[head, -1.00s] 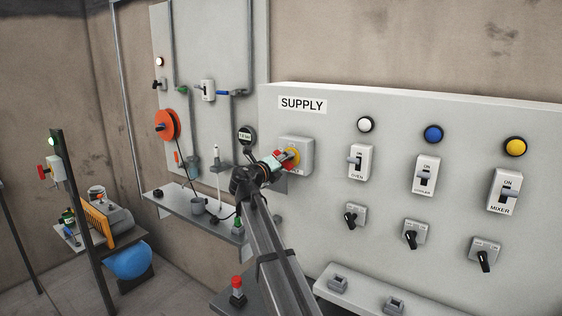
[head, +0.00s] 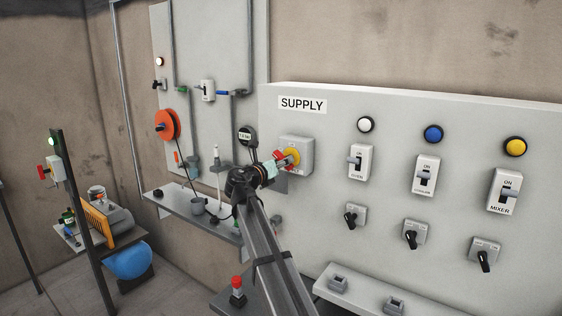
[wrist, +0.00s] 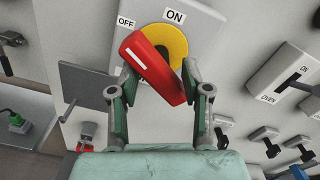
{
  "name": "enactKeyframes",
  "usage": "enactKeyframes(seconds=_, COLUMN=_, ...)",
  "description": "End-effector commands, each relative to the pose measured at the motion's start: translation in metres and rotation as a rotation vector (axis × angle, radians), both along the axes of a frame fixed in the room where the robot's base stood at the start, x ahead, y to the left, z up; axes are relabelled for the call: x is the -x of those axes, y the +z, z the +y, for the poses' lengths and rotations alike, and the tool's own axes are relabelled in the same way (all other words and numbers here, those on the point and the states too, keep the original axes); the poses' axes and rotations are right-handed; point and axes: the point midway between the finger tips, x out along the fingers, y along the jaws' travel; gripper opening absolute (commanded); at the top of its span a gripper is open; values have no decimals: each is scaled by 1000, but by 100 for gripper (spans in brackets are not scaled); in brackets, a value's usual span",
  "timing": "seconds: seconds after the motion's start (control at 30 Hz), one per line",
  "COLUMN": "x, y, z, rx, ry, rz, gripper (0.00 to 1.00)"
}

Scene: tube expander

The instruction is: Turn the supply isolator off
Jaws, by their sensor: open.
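The supply isolator is a grey box (head: 303,147) under the SUPPLY sign, with a yellow disc and a red handle (wrist: 152,68). In the wrist view the handle lies aslant across the yellow disc (wrist: 172,42). Its white-marked end is at the upper left, nearer the OFF label (wrist: 126,22) than the ON label (wrist: 174,16). My gripper (wrist: 157,80) is open, with one finger on each side of the handle's lower part. I cannot tell whether either finger touches it. In the head view my gripper (head: 270,168) is just left of the isolator, partly hiding it.
Right of the isolator are the OVEN switch (head: 360,162), another breaker (head: 424,176) and the MIXER switch (head: 504,190), with black rotary knobs below. A shelf (head: 175,203) and a red-topped post (head: 237,287) stand lower left.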

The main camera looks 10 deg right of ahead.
Motion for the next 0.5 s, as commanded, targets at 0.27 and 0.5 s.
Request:
enactKeyframes(seconds=0.27, x=0, y=0, z=0, rx=-1, ry=0, rz=-1, gripper=48)
enactKeyframes(seconds=0.5, x=-7, y=0, z=-6, rx=0, ry=0, rz=0, gripper=48)
